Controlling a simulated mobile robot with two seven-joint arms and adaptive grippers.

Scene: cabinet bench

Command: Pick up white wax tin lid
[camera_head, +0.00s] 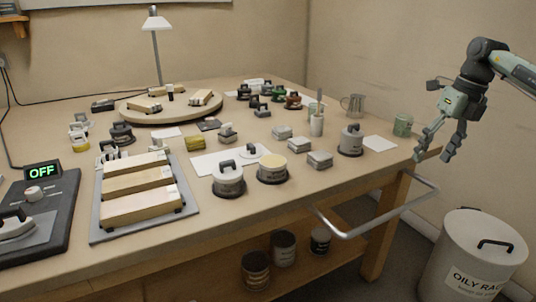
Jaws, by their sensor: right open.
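A white lid with a small dark handle (252,153) lies on a white sheet (206,164) near the middle of the bench. In front of it stands an open tin with pale yellow wax (272,172). My right gripper (433,155) is open and empty, pointing down by the bench's right edge, well to the right of the lid and the tins. My left gripper is not in view.
A metal rail (385,217) sticks out in front. A white oily-rag bin (470,260) stands on the floor at right.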

